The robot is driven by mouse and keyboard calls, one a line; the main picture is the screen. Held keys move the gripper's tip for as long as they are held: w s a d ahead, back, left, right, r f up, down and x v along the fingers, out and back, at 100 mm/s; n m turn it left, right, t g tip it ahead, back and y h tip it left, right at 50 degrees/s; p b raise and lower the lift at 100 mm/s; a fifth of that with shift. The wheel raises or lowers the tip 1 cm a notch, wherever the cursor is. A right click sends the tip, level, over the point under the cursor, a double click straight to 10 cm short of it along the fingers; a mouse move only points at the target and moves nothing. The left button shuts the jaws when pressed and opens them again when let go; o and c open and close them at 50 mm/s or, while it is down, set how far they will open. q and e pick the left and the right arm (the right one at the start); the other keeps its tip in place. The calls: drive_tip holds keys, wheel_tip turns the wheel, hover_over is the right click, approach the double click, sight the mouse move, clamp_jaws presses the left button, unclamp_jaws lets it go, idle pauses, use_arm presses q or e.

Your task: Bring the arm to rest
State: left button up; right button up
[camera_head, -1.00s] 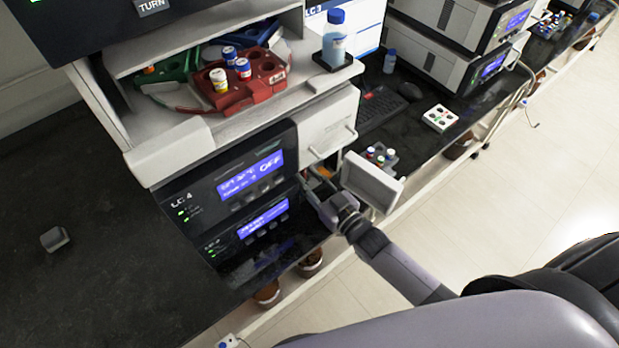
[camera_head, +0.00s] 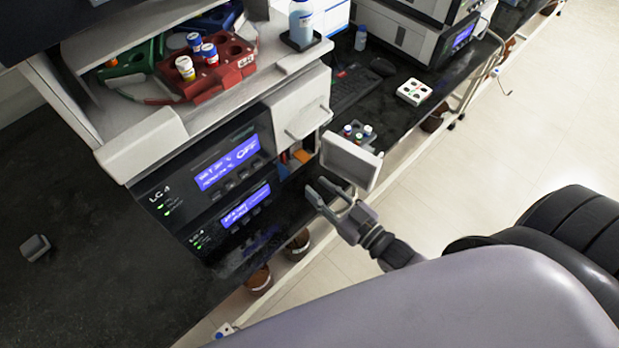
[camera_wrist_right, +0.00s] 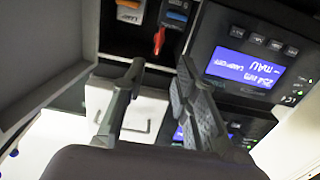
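My right gripper (camera_head: 326,196) is open and empty in the head view, just in front of the open compartment of the LC 4 instrument (camera_head: 165,208). It also shows in the right wrist view (camera_wrist_right: 158,82), with its two fingers apart and nothing between them. The grey-white open door (camera_head: 349,163) of the compartment stands just behind and to the right of the fingers. Inside the compartment (camera_head: 297,157) are orange and blue parts, which also show past the fingertips in the right wrist view. My left gripper is not in view.
Several small vials stand in a holder (camera_head: 357,133) behind the door. A white block (camera_head: 413,92) lies on the bench. The dark bench at left is mostly clear.

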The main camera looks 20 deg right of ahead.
drive_tip(key=shift+s+d, duration=0.1)
drive_tip(key=shift+s, duration=0.15)
idle(0.4)
